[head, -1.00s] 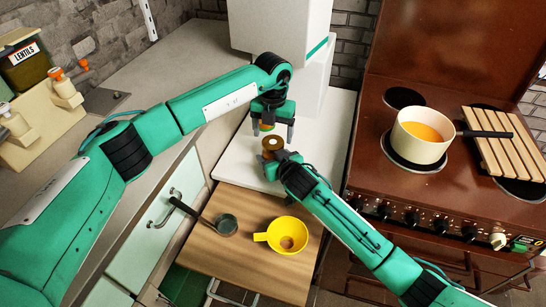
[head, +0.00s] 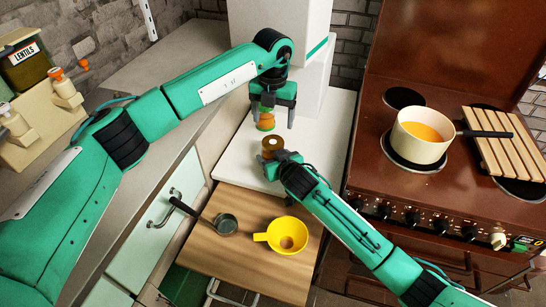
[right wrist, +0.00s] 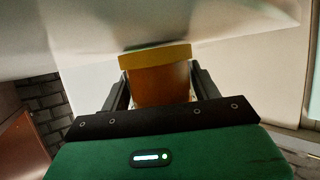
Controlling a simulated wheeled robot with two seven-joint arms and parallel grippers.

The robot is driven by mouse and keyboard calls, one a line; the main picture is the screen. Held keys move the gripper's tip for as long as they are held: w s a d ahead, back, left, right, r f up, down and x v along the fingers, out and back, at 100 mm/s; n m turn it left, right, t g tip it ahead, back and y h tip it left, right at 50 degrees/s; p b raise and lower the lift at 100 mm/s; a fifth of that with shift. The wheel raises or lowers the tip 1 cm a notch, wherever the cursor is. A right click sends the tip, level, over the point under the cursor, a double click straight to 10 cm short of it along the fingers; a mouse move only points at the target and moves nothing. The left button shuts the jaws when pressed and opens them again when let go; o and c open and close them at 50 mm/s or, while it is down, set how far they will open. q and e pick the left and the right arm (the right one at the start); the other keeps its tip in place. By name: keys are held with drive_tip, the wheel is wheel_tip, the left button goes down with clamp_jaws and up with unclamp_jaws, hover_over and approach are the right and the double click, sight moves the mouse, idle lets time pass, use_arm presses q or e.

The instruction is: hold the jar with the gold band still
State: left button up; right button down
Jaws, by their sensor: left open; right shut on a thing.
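The jar with the gold band (head: 272,149) is over the white worktop in the head view, with a brown top with a pale centre. My right gripper (head: 280,160) is shut on it from the front. In the right wrist view the jar's orange-brown body (right wrist: 158,86) sits between the two dark fingers, under its yellow-gold band (right wrist: 156,56). My left gripper (head: 272,116) is open above and behind the jar, pointing down. A small orange and green thing (head: 266,121) shows between its fingers; I cannot tell whether it touches them.
A yellow funnel (head: 288,235) and a dark-handled ladle (head: 226,224) lie on the pulled-out wooden board (head: 250,263). A cream pan (head: 421,150) of orange liquid stands on the brown stove at right, beside a slatted wooden rack (head: 503,143). A lentils jar (head: 25,65) stands far left.

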sight(273, 142)
use_arm(q)
drive_tip(key=shift+f, duration=4)
drive_tip(key=c, duration=1)
drive_tip(key=o, duration=1)
drive_tip(key=shift+o, duration=0.2)
drive_tip(key=shift+r, duration=2.3)
drive_tip(key=o, duration=0.5)
wheel_tip(273, 142, up, 12)
drive_tip(key=shift+f, duration=0.1)
